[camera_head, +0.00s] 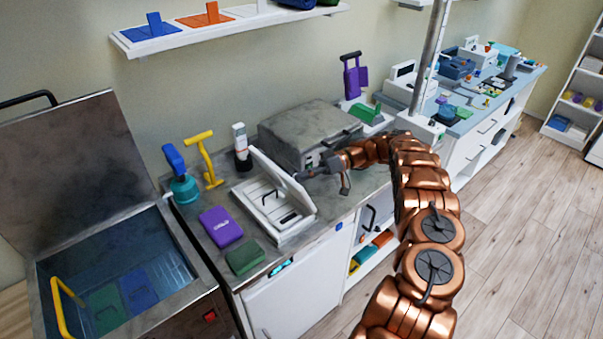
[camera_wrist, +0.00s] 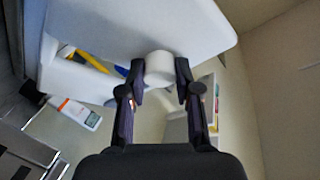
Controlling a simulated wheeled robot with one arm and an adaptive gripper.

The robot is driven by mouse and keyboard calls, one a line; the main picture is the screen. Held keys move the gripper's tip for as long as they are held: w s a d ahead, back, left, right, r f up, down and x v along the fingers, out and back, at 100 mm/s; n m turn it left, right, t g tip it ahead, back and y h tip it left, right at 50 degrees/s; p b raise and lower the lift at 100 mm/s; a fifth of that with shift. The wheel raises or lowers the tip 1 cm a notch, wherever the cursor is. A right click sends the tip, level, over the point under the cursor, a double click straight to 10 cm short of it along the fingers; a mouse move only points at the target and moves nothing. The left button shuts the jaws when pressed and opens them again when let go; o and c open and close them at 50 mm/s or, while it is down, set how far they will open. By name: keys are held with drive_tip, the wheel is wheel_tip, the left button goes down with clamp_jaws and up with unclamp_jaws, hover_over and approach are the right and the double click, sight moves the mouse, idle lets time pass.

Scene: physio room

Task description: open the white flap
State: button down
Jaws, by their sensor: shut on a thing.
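The white flap (camera_head: 280,172) is the lid of a low white box (camera_head: 287,236) on the counter. It stands raised and tilted, with the box interior showing below it. My gripper (camera_head: 303,176) is at the flap's right edge. In the wrist view the flap (camera_wrist: 140,25) fills the upper part. There my gripper (camera_wrist: 160,80) has its two fingers either side of a white round knob (camera_wrist: 159,66) on the flap, shut on it. The contact itself is too small to make out in the head view.
A grey case (camera_head: 310,130) stands right behind my gripper. A purple box (camera_head: 221,227) and a green block (camera_head: 245,258) lie left of the white box. An open metal-lidded tub (camera_head: 180,272) is at left.

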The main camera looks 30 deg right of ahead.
drive_tip(key=shift+d, duration=0.2)
idle(0.6)
drive_tip(key=c, duration=0.8)
unclamp_jaws()
